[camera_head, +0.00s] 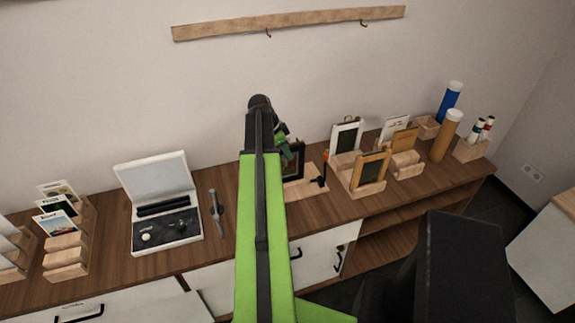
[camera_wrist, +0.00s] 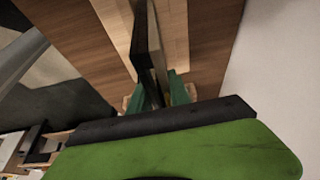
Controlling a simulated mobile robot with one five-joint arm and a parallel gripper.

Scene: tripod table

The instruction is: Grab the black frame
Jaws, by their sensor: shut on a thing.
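The black frame (camera_head: 295,172) stands on a pale wooden stand (camera_head: 313,182) on the long brown sideboard, partly hidden behind my green and black arm in the head view. My gripper (camera_head: 287,152) is at the frame's upper left part. In the wrist view the frame (camera_wrist: 142,40) shows nearly edge-on as a dark strip between the green fingers of my gripper (camera_wrist: 158,92). The fingers are shut on it. The frame's left side is hidden in the head view.
A small black and orange tool (camera_head: 323,170) stands close right of the frame. Wooden holders with a white frame (camera_head: 346,135) and a gold frame (camera_head: 370,170) stand farther right. An open white case (camera_head: 160,205) lies left. The wall (camera_head: 200,90) is close behind.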

